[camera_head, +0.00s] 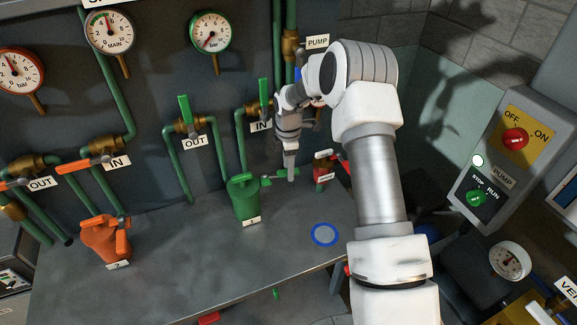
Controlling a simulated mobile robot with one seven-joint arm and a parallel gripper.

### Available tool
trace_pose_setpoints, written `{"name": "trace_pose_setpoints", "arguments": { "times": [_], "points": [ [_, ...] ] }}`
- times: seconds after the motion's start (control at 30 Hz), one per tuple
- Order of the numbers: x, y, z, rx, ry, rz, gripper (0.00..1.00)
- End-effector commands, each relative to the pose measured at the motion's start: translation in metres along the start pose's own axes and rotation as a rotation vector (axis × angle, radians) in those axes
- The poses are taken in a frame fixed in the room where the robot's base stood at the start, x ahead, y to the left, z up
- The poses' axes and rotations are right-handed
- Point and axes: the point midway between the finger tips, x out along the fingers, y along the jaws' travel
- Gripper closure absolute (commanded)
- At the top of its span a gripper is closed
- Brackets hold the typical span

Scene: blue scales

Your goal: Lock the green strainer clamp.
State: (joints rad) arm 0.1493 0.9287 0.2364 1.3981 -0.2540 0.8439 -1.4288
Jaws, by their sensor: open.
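The green strainer (245,205) stands on the grey bench top, labelled 1, with a green handle on its lid. A green lever (267,182), which looks like its clamp, sticks out to the right from the strainer's upper part instead of lying down along its side. My gripper (291,176) points down just right of the strainer, at the lever's outer end. It is open. One finger overlaps the green lever in the picture; I cannot tell whether they touch. The other finger is hard to make out.
An orange strainer (104,240), labelled 2, stands at the left with its lever hanging down. Green pipes and valves line the wall behind. A small red object (323,170) stands right of my gripper. A blue ring (325,235) marks the bench; its front middle is clear.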

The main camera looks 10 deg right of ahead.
Motion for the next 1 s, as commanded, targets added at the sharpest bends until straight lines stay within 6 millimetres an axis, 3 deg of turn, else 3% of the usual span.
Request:
{"name": "trace_pose_setpoints", "arguments": {
  "times": [0.17, 0.4, 0.5, 1.0],
  "points": [
    [0.0, 0.0, 0.0, 0.0, 0.0, 0.0, 0.44],
    [-0.0003, 0.0, 0.0, 0.0, 0.0, 0.0, 0.87],
    [-0.0004, 0.0, 0.0, 0.0, 0.0, 0.0, 1.0],
    [-0.0007, 0.0001, 0.0, 0.0, 0.0, 0.0, 1.0]
  ]
}}
